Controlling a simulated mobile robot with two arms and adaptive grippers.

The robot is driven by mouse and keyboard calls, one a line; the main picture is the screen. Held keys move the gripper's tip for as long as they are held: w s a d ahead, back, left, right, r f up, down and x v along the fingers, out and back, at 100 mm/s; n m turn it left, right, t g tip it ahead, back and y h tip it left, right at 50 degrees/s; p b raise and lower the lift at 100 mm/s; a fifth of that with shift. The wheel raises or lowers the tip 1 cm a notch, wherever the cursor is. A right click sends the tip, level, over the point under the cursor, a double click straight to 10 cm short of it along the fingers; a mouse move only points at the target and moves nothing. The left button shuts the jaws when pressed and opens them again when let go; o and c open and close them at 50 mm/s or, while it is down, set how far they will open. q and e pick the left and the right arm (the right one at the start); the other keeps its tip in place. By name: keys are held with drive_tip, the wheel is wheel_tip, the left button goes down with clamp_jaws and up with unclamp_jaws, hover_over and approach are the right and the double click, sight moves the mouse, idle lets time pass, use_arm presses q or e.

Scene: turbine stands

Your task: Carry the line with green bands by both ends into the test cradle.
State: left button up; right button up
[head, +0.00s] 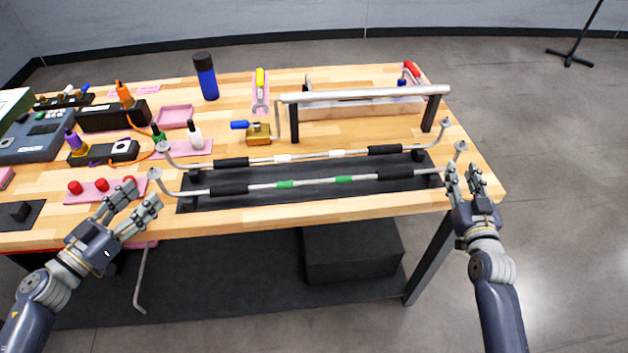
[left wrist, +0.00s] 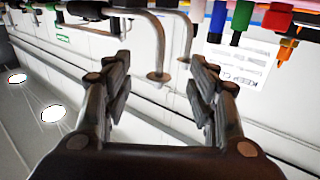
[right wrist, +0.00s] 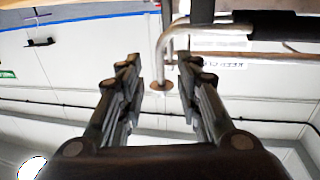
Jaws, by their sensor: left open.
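The line with green bands (head: 315,182) is a silver tube with black sleeves and bent-up ends. It lies at the front of a dark rack (head: 300,196) near the table's front edge. My left gripper (head: 140,197) is open and empty, in front of its left end. A bent tube end with a disc (left wrist: 158,76) shows beyond the spread fingers in the left wrist view. My right gripper (head: 463,172) is open by the line's right end. A bent tube end (right wrist: 162,85) shows between its fingers, not gripped. I cannot tell which frame is the test cradle.
A similar line with white bands (head: 310,157) lies just behind. A silver bar on black posts (head: 365,95) stands at the back right. Red knobs (head: 102,185) on a pink mat and small bottles (head: 195,135) sit left. A brass valve (head: 258,133) stands behind the lines.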

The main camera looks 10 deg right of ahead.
sight(159, 181)
use_arm(q)
drive_tip(key=x, duration=0.6)
drive_tip(key=shift+w+d, duration=0.15)
drive_tip(key=shift+w, duration=0.05)
use_arm(e)
drive_tip(key=w, duration=0.3)
drive_tip(key=w+d, duration=0.1)
drive_tip(key=w, duration=0.2)
drive_tip(key=shift+w+d, duration=0.15)
drive_tip(key=shift+w, duration=0.05)
use_arm(q)
drive_tip(key=shift+c, duration=0.4)
use_arm(e)
drive_tip(key=shift+c, duration=0.2)
use_arm(q)
drive_tip(key=c, duration=0.4)
use_arm(e)
drive_tip(key=c, duration=0.4)
use_arm(q)
drive_tip(key=c, duration=0.5)
use_arm(e)
clamp_jaws()
use_arm(q)
clamp_jaws()
